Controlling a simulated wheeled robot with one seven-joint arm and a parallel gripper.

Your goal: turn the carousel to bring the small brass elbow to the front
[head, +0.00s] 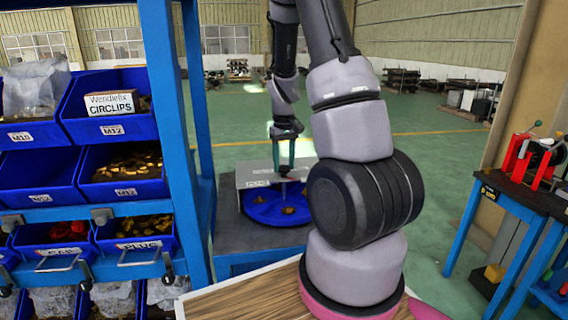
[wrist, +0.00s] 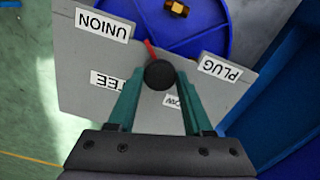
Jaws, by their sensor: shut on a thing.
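The carousel is a round blue tray (head: 262,211) on a grey stand, partly under a grey cover (head: 255,177). My gripper (head: 283,174) is over it and, in the wrist view, is shut on a round black knob (wrist: 160,75). A red pointer (wrist: 151,49) shows beside the knob. The cover carries labels reading UNION (wrist: 102,25), TEE and PLUG (wrist: 219,69); another label, ending in OW, is partly hidden by a finger. A brass fitting (wrist: 176,8) lies on the blue tray (wrist: 150,12). Small brass pieces (head: 288,210) show in the head view, too small to identify.
A blue rack (head: 165,120) with bins of hardware stands at the left, close to the carousel. A blue-legged bench (head: 520,200) with red tools stands at the right. A wooden top (head: 245,300) is in front. Green floor is open behind.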

